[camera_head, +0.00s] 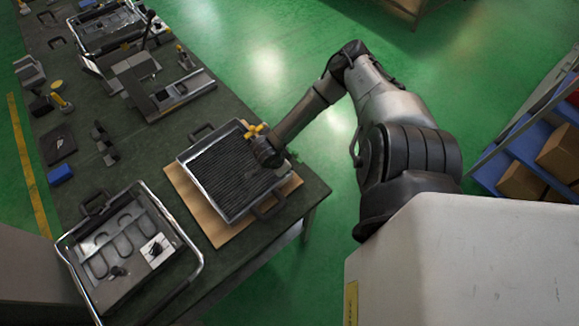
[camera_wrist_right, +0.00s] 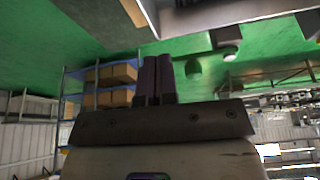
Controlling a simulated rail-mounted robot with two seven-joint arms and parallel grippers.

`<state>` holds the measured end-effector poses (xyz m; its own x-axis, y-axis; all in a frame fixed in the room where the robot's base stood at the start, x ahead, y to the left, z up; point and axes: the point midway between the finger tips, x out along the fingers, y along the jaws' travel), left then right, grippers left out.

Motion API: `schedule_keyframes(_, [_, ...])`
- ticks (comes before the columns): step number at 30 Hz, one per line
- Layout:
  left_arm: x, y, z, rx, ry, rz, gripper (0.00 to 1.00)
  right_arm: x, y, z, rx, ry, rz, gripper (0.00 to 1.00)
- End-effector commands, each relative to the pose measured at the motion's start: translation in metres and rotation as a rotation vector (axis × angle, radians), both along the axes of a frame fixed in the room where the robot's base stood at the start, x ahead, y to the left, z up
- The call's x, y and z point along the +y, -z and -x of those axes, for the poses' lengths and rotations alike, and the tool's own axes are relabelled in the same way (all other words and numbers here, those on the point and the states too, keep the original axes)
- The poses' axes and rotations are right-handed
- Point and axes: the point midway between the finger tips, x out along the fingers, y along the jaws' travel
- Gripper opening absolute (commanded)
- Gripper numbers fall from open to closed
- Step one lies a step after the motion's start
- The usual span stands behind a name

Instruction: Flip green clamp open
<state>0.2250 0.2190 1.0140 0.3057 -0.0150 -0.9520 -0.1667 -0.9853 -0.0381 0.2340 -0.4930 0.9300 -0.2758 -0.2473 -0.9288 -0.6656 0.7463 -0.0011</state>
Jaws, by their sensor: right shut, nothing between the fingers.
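No green clamp can be made out in either view. In the head view my right gripper (camera_head: 268,155) is over the upper right edge of a black ribbed tray (camera_head: 228,172). A small yellow part (camera_head: 255,130) shows right beside the gripper; I cannot tell whether they touch. In the right wrist view the dark fingers (camera_wrist_right: 154,78) stand close together, shut and empty. A grey metal edge (camera_wrist_right: 205,14) crosses above the fingertips. My left gripper is not in view.
The tray lies on a brown board (camera_head: 215,228) on the dark green workbench (camera_head: 135,175). A framed metal unit (camera_head: 130,250) stands at the lower left. Another rig (camera_head: 165,90) and small yellow-handled parts (camera_head: 62,103) are farther back. Shelves with boxes (camera_head: 525,180) stand at right.

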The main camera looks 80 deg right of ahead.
Motion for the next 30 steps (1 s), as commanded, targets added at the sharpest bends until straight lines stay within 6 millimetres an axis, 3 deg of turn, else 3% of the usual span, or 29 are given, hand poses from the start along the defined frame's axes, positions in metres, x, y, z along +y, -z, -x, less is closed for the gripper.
schedule_keyframes(6, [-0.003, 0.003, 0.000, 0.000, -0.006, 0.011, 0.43, 0.010, -0.034, -0.010, -0.002, -0.002, 0.000, 0.00])
schedule_keyframes(12, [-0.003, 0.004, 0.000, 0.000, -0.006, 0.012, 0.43, 0.016, -0.053, -0.015, -0.001, 0.000, -0.001, 0.00])
schedule_keyframes(30, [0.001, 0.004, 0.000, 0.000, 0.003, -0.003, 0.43, 0.017, -0.059, -0.016, 0.000, 0.000, 0.000, 0.00])
